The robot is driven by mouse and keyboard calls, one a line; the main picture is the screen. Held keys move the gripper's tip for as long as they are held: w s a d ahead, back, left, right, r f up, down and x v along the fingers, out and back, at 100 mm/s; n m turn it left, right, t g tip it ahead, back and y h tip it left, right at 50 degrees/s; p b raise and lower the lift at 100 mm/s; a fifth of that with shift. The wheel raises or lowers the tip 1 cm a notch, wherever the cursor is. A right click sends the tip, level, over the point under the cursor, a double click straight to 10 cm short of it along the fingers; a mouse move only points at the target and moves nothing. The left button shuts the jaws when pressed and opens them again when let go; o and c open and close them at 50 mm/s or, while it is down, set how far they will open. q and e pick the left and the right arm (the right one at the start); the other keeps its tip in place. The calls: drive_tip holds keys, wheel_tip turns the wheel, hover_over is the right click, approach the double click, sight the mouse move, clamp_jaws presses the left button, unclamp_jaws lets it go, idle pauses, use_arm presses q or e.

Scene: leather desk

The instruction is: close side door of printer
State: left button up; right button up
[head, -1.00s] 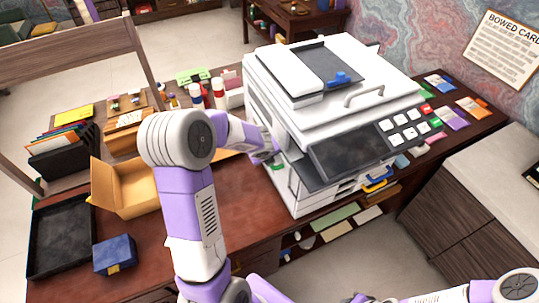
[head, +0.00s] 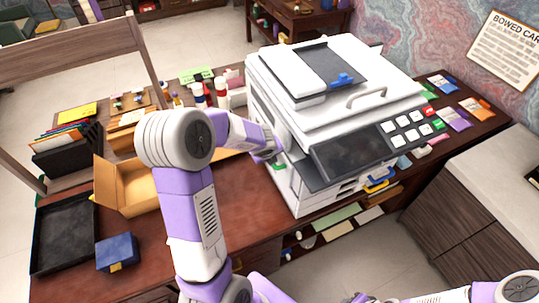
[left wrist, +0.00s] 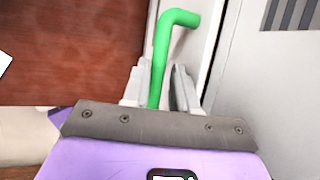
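The white printer (head: 310,82) stands on the leather desk. My left gripper (head: 270,150) is at its left side, low against the side panel. In the left wrist view, a green bent handle (left wrist: 177,19) on the printer's side passes between the fingertips of my left gripper (left wrist: 161,88). The left finger is close to the handle, and a gap shows on the right finger's side, so the fingers look open around it. A white panel edge (left wrist: 211,45) runs beside the handle; how far the side door stands open is hard to tell. My right gripper (head: 358,298) is partly cut off at the bottom edge.
An open cardboard box (head: 125,187), a black tray (head: 64,235) and a blue box (head: 116,252) are on the desk's left. Bottles (head: 222,92) stand behind my left arm. Bare desk lies between the box and the printer.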

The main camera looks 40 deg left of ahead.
use_arm(q)
drive_tip(key=p+v, duration=0.1)
drive_tip(key=v, duration=0.4)
drive_tip(key=shift+s+d+r, duration=0.1)
drive_tip(key=shift+s+r, duration=0.1)
drive_tip(key=shift+r, duration=0.15)
